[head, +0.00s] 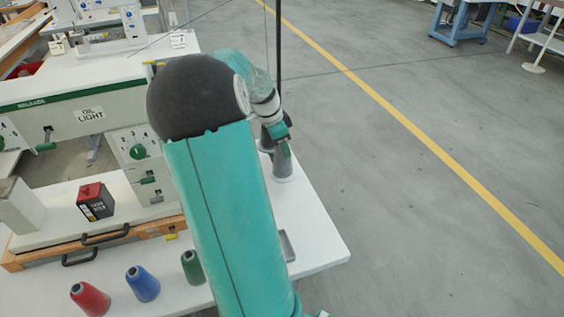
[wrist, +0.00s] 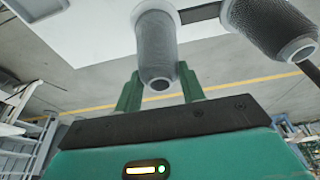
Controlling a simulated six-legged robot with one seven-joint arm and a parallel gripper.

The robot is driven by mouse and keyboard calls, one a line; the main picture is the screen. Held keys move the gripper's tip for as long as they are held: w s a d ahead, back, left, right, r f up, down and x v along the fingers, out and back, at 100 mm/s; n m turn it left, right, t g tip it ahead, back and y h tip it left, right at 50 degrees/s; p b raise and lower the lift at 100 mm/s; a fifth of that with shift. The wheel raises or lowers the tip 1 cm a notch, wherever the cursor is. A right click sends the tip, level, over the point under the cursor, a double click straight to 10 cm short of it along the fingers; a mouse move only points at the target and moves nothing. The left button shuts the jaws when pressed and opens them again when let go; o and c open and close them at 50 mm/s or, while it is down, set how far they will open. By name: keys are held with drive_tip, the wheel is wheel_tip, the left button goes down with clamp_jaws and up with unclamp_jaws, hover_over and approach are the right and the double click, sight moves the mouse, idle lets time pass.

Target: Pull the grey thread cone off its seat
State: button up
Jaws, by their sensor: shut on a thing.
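The grey thread cone (wrist: 157,48) is between the two green fingers of my gripper (wrist: 159,76) in the wrist view, its narrow end toward the palm. My gripper is shut on it near that end. In the head view the grey cone (head: 283,164) stands at the right part of the white table, with my gripper (head: 282,143) at its top, pointing down. A pale ring shows at its wide base; I cannot tell whether this is the seat or whether the cone is still down on it.
A darker cone (wrist: 268,22) stands close beside it, with a dark pole nearby. Red (head: 90,299), blue (head: 143,284) and green (head: 192,267) cones stand at the front of the table (head: 318,240). The sewing machine (head: 80,110) is at left. Open floor lies right.

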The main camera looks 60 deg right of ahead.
drive_tip(key=shift+r, duration=0.4)
wheel_tip(320, 180, up, 11)
idle(2.8)
drive_tip(key=shift+f, duration=0.1)
drive_tip(key=shift+a, duration=0.1)
